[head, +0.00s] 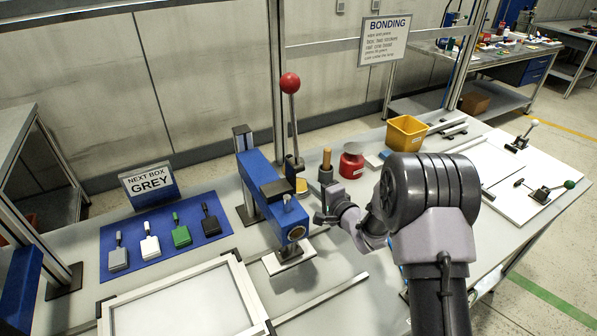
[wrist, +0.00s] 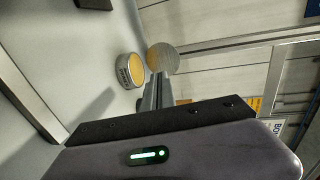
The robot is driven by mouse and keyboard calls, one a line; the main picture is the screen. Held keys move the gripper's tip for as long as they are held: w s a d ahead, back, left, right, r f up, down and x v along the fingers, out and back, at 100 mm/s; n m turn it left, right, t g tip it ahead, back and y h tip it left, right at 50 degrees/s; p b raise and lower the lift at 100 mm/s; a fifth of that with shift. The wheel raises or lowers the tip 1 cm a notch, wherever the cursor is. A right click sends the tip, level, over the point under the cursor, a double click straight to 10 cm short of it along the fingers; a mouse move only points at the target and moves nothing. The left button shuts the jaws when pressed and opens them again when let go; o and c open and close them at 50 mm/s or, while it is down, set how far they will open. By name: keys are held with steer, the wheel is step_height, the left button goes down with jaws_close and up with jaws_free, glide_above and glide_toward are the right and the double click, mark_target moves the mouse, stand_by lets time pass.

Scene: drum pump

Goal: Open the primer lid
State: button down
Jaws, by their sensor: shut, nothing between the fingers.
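The primer tin (wrist: 130,71) is a low round can with a pale, lettered side and an amber top surface. In the wrist view a round grey-brown lid (wrist: 163,58) stands raised beside the tin's open top, its broad face toward the camera. In the head view the tin (head: 301,186) shows as a small yellow round behind the blue press. My gripper (wrist: 157,84) is shut and empty; its fingertips are close to the tin and the lid's lower edge, and I cannot tell whether they touch. In the head view my gripper (head: 322,216) is just right of the press.
The blue press (head: 268,188) with a red-knobbed lever stands left of my gripper. A wooden-handled tool (head: 326,165), a red plunger can (head: 351,166) and a yellow bin (head: 407,132) are behind it. A blue mat (head: 130,265) with several coloured paddles lies left.

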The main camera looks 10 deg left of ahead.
steer(key=b+x, duration=0.1)
steer(key=x, duration=0.5)
steer(key=b+x, duration=0.1)
steer(key=x, duration=0.2)
steer(key=shift+w+a+r+b, duration=0.15)
steer(key=shift+r+b, duration=0.2)
steer(key=shift+r, duration=0.05)
steer(key=shift+w+a+r, duration=0.15)
steer(key=shift+w, duration=0.1)
